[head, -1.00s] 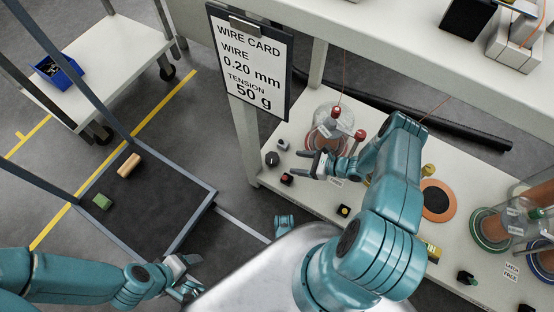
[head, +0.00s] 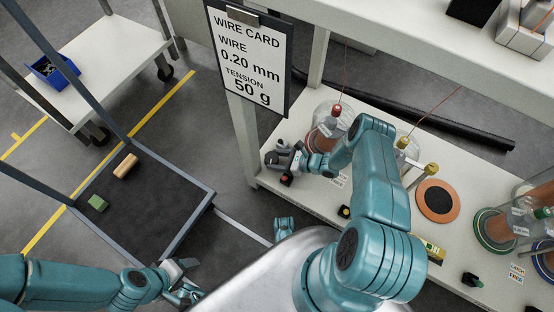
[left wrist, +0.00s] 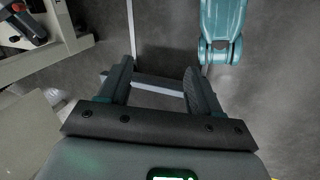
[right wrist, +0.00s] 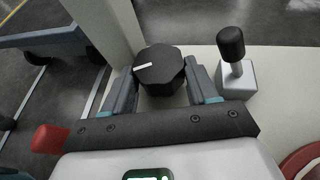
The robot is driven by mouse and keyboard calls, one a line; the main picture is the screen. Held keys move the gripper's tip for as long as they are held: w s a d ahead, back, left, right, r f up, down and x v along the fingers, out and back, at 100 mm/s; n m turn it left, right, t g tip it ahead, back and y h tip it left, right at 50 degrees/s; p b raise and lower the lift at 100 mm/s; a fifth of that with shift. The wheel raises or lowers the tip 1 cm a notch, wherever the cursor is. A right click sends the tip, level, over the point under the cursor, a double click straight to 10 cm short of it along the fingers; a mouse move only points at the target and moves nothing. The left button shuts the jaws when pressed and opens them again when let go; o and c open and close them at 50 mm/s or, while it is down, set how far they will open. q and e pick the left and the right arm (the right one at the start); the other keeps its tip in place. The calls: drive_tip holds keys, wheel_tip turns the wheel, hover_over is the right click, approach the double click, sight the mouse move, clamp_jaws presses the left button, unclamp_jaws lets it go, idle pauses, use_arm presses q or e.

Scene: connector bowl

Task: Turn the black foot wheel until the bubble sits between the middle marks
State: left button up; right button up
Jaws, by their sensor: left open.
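The black foot wheel (right wrist: 160,70) is a faceted knob with a white line on top. It sits between the fingers of my right gripper (right wrist: 160,75) in the right wrist view. The fingers stand close on both sides; I cannot tell whether they press on it. In the head view my right gripper (head: 280,158) is at the left end of the lower white shelf, largely covering the wheel. A small yellow bar (head: 431,250), possibly the level, lies farther right; no bubble or marks can be made out. My left gripper (left wrist: 158,75) is open and empty above the floor.
A black-topped lever on a white block (right wrist: 236,75) stands right of the wheel. A red knob (right wrist: 50,139) is at lower left. Spools and an orange disc (head: 437,200) occupy the shelf. A table leg stands behind the wheel.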

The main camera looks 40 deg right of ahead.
drive_tip(key=b, duration=0.1)
drive_tip(key=y+b, duration=0.1)
drive_tip(key=shift+w+d+f+n+b, duration=0.1)
drive_tip(key=shift+w+f+n+b, duration=0.05)
drive_tip(key=shift+f+n+b, duration=0.2)
drive_tip(key=shift+r+n+g+y+b, duration=0.25)
drive_tip(key=shift+n+g+y+b, duration=0.05)
drive_tip(key=shift+n+g+b, duration=0.15)
drive_tip(key=shift+r, duration=0.1)
drive_tip(key=o, duration=0.8)
drive_tip(key=p+v, duration=0.2)
drive_tip(key=v, duration=0.5)
drive_tip(key=shift+r+p, duration=0.1)
drive_tip(key=shift+p, duration=0.2)
drive_tip(key=shift+d, duration=0.15)
